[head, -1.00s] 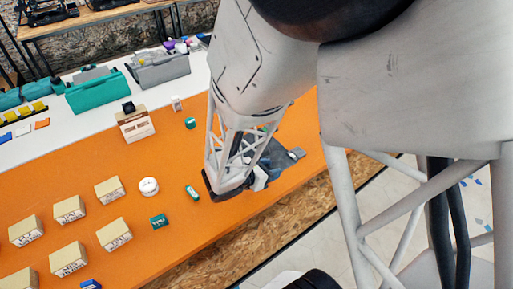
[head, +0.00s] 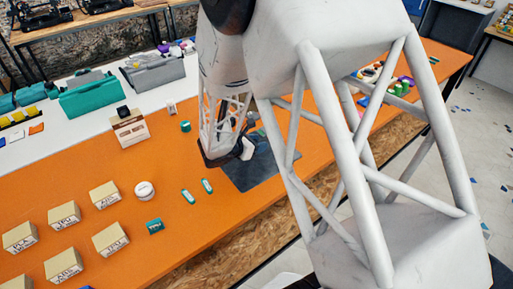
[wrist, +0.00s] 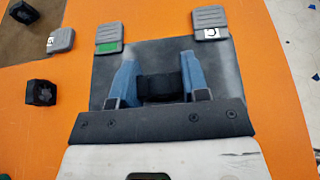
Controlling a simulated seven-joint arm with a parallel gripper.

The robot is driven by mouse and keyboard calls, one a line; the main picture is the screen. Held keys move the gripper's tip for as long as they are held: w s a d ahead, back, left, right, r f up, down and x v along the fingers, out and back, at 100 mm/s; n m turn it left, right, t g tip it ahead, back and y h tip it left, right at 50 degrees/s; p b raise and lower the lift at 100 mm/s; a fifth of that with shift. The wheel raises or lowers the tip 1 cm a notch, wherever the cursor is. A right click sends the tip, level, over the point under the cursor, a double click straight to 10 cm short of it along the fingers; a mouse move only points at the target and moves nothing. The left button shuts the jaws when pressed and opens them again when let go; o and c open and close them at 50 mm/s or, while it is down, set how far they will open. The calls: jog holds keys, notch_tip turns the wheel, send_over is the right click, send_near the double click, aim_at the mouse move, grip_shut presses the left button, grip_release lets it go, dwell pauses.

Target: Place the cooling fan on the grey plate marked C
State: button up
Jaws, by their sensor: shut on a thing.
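My gripper (wrist: 160,84) is shut on a black block, seemingly the cooling fan (wrist: 160,90), between its blue fingers in the wrist view. It is over a dark grey mat (wrist: 218,75). Beyond the fingers are three grey plates: one with a green patch (wrist: 108,37), one at the right with a white label (wrist: 210,22), and one at the left (wrist: 60,40). I cannot read a letter on any of them. In the head view my gripper (head: 240,152) is at the left edge of the mat (head: 262,178); the held block is not clear there.
Two black, fan-like parts, one near (wrist: 41,92) and one farther (wrist: 22,10), lie left of the mat. Several cardboard boxes (head: 104,196), a white round tub (head: 144,190) and small green items (head: 188,196) are on the orange table.

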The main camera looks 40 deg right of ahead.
jog(key=shift+w+d, duration=0.4)
jog(key=shift+w, duration=0.35)
jog(key=shift+f, duration=0.15)
jog(key=shift+f, duration=1.65)
jog(key=shift+f, duration=0.15)
jog(key=o, duration=0.9)
jog(key=shift+v, duration=6.05)
